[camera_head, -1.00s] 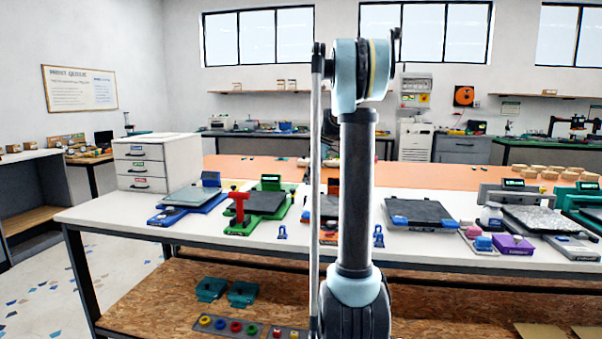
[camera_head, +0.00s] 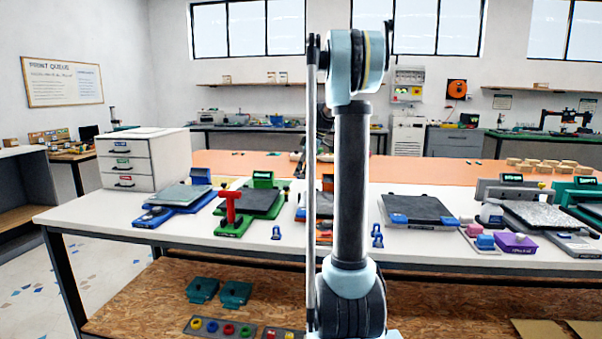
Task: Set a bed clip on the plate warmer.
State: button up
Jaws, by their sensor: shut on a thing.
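Two small blue clip-shaped pieces stand near the front edge of the white bench: one blue clip (camera_head: 276,232) left of my arm and another blue clip (camera_head: 377,237) just right of it. Several flat plate devices stand on the bench: a dark plate with a blue front (camera_head: 415,208), a grey plate on a blue base (camera_head: 180,195), and a dark plate on a green base (camera_head: 262,203) with a red T-shaped piece (camera_head: 231,207). I cannot tell which is the plate warmer. My upright arm hides the bench centre, and I cannot make out my gripper behind it.
A white drawer unit (camera_head: 141,159) stands at the bench's left end. Purple and pink blocks and a speckled plate (camera_head: 546,215) crowd the right side. Teal parts (camera_head: 235,293) and a tray of coloured rings lie on the lower shelf.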

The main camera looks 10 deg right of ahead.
jog(key=shift+f, duration=3.05)
jog(key=o, duration=1.1)
jog(key=o, duration=0.5)
jog(key=shift+c, duration=0.2)
jog(key=shift+s, duration=0.1)
jog(key=shift+r, duration=2.95)
